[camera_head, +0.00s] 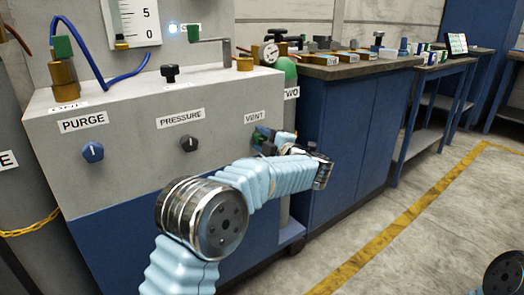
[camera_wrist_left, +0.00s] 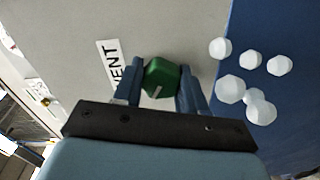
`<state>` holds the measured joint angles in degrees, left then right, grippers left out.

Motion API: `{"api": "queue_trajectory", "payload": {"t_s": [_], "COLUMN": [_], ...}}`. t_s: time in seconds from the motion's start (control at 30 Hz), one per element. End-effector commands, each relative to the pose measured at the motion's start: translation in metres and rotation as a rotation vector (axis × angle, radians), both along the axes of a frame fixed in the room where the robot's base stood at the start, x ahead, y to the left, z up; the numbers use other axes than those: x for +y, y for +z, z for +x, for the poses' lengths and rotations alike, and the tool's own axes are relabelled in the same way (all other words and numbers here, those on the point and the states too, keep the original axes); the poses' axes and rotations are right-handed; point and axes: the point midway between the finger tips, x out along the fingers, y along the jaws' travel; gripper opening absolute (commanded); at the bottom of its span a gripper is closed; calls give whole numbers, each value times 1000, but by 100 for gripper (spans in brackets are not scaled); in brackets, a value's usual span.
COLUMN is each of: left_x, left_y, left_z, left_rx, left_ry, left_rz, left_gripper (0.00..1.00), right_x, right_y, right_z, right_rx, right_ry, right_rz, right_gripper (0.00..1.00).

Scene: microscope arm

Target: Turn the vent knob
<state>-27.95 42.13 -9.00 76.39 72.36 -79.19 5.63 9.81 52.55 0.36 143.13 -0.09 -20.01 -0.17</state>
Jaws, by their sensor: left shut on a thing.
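The vent knob is green with a pale pointer line; in the left wrist view the vent knob (camera_wrist_left: 161,77) sits between my two blue fingers, beside the VENT label (camera_wrist_left: 108,66). My left gripper (camera_wrist_left: 160,80) is shut on it. In the head view the vent knob (camera_head: 257,138) is partly hidden by my left gripper (camera_head: 264,138), under the VENT label (camera_head: 254,115) at the panel's right end. My right gripper does not show.
The grey panel also carries a blue PURGE knob (camera_head: 93,152) and a dark PRESSURE knob (camera_head: 189,144). The floor (camera_head: 410,225) at the right is mostly clear.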

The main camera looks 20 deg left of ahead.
Motion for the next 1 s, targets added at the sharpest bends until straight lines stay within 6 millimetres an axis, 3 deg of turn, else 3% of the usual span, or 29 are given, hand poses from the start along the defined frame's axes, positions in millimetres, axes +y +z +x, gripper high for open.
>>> {"api": "queue_trajectory", "payload": {"t_s": [0.03, 0.4, 1.0], "left_x": [1, 1, 0], "left_y": [-7, -7, -4], "left_z": [-1, -1, -1], "left_rx": [-33, -262, -390], "left_ry": [4, 5, 7], "left_rz": [-27, -209, -310], "left_gripper": [11, 11, 11], "right_x": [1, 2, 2], "right_y": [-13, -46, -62], "right_z": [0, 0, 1], "right_rx": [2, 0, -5], "right_ry": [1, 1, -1], "right_rz": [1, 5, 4], "right_gripper": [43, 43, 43]}}
